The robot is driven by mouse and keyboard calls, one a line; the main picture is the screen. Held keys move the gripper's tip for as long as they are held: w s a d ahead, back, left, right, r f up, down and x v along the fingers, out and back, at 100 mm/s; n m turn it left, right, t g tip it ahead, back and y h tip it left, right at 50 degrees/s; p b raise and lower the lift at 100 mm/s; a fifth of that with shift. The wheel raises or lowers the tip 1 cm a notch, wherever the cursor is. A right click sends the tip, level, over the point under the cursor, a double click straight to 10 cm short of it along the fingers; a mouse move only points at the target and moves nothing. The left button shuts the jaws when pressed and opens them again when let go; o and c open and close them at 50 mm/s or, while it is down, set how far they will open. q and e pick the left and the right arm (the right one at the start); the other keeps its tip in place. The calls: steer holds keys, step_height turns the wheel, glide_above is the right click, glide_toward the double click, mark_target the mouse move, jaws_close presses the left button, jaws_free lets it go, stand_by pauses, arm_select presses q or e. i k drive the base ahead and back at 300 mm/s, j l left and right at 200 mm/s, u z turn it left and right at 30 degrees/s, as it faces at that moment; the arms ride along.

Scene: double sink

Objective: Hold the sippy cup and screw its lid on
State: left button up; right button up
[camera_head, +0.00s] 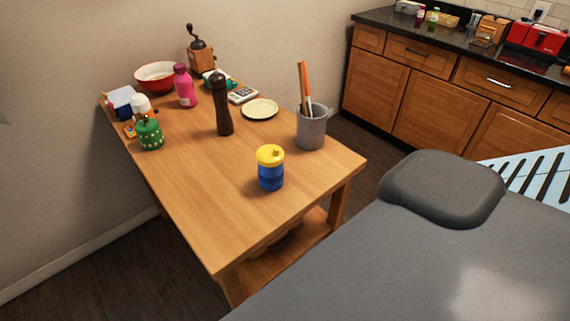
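The sippy cup (271,178) is blue and stands upright near the front right part of the wooden table. Its yellow lid (270,155) sits on top of the cup, with a small spout on it. I cannot tell from here how tightly the lid sits. Neither of my grippers is in view, and nothing touches the cup.
On the wooden table (215,205), a grey utensil holder (311,128) stands behind the cup to the right. A dark pepper mill (221,105), a cream plate (260,109), a pink bottle (185,86) and a green jar (149,134) stand farther back. The table's near end is clear.

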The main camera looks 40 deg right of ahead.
mark_target(270, 179)
steer(key=k+l, duration=0.15)
steer(key=l, duration=0.2)
steer(key=k+l, duration=0.1)
steer(key=l, duration=0.3)
steer(key=k+l, duration=0.15)
steer(key=l, duration=0.2)
steer(key=k+l, duration=0.15)
steer(key=l, duration=0.25)
steer(key=k+l, duration=0.1)
steer(key=l, duration=0.25)
steer(key=u, duration=0.05)
